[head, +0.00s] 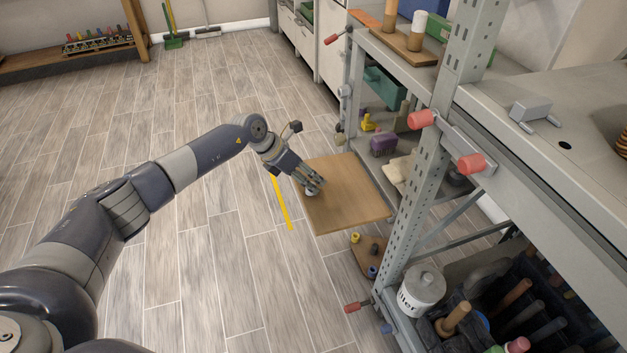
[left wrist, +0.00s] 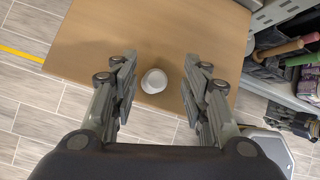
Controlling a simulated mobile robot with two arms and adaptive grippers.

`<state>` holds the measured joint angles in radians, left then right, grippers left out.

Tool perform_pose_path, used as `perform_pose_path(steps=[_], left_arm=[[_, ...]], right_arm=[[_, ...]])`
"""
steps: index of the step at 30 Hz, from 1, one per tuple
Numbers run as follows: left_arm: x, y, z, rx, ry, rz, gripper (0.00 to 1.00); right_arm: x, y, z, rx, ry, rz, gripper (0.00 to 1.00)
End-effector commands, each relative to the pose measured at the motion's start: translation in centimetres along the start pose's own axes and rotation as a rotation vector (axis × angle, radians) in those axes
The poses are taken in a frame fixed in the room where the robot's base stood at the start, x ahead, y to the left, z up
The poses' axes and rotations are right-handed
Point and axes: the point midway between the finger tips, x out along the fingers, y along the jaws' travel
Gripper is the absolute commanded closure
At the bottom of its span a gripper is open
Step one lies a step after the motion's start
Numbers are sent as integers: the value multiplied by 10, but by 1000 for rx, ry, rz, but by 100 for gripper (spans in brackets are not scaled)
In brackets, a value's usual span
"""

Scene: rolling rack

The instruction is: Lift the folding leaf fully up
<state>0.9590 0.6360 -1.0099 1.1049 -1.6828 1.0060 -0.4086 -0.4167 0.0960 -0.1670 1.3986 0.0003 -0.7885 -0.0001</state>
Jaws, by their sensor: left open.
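The folding leaf is a light wooden board (head: 350,200) sticking out from the left side of the grey rack; I cannot tell its exact tilt. It fills much of the left wrist view (left wrist: 190,35). A white round knob (left wrist: 154,81) sits on the leaf near its outer edge. My left gripper (head: 314,186) is over that outer part of the leaf. Its two open fingers (left wrist: 154,92) stand on either side of the knob, with a gap on each side. In the head view the fingers mostly hide the knob. My right gripper is not in view.
The rack's perforated post (head: 425,180) stands right of the leaf, with red-handled clamps (head: 421,119) sticking out. Its shelves hold a purple brush (head: 383,146) and a white jar (head: 422,287). A yellow strip (head: 282,205) lies left of the leaf.

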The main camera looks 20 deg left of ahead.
Motion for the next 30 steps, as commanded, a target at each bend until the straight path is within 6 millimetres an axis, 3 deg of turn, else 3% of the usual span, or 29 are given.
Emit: perform_pose_path(steps=[6,12,18,25,26,30], left_arm=[[-49,0,3,4,-2,3,58],[-82,-2,5,5,-3,-2,58],[-94,-3,6,5,-3,-3,58],[-95,-3,6,4,-3,-4,58],[-95,-3,6,4,-3,-3,60],[-86,-17,12,-8,-40,-39,92]], right_arm=[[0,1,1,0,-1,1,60],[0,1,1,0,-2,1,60],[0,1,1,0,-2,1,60],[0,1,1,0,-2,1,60],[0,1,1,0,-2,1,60],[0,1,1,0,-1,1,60]])
